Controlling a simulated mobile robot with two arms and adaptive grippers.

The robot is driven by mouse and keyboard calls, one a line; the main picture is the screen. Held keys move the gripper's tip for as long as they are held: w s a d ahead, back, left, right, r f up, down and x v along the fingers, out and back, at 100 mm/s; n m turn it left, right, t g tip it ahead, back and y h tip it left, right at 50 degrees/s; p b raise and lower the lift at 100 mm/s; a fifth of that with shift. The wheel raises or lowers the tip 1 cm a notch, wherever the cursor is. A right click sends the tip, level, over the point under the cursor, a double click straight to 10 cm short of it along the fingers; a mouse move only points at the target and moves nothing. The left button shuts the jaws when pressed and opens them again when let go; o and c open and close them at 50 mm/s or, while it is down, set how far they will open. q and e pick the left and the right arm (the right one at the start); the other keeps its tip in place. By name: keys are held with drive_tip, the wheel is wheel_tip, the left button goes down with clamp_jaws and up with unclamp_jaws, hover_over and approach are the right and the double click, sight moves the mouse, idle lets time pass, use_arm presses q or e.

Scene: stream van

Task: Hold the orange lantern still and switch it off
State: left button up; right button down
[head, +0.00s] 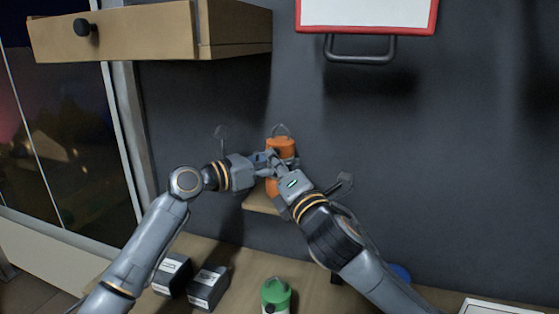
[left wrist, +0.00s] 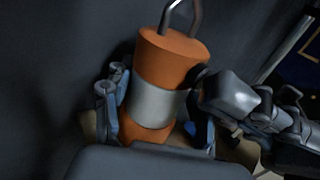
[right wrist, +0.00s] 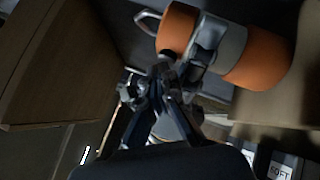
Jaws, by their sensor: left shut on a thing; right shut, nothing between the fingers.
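The orange lantern (head: 280,146) stands upright on a small wooden shelf (head: 262,203) against the dark wall. It has a grey middle band and a metal loop handle on top. In the left wrist view the lantern (left wrist: 165,62) sits between the fingers of my left gripper (left wrist: 158,115), which is shut around its band. My right gripper (right wrist: 158,85) is shut and empty, its fingertips close to the lantern (right wrist: 260,60) in the right wrist view. In the head view the right gripper (head: 276,168) covers part of the lantern's front. Whether the fingertips touch it is unclear.
A wooden drawer (head: 115,35) juts out at upper left. A red-framed white board (head: 367,12) hangs at the top. Below, on the counter (head: 235,262), stand two dark boxes (head: 208,287) and a green-topped container (head: 275,292). Wall hooks (head: 345,181) flank the shelf.

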drive_tip(key=shift+s, duration=0.3)
drive_tip(key=s+a, duration=0.2)
drive_tip(key=s, duration=0.3)
drive_tip(key=shift+s, duration=0.4)
use_arm(q)
drive_tip(key=o, duration=1.4)
drive_tip(key=shift+o, duration=0.2)
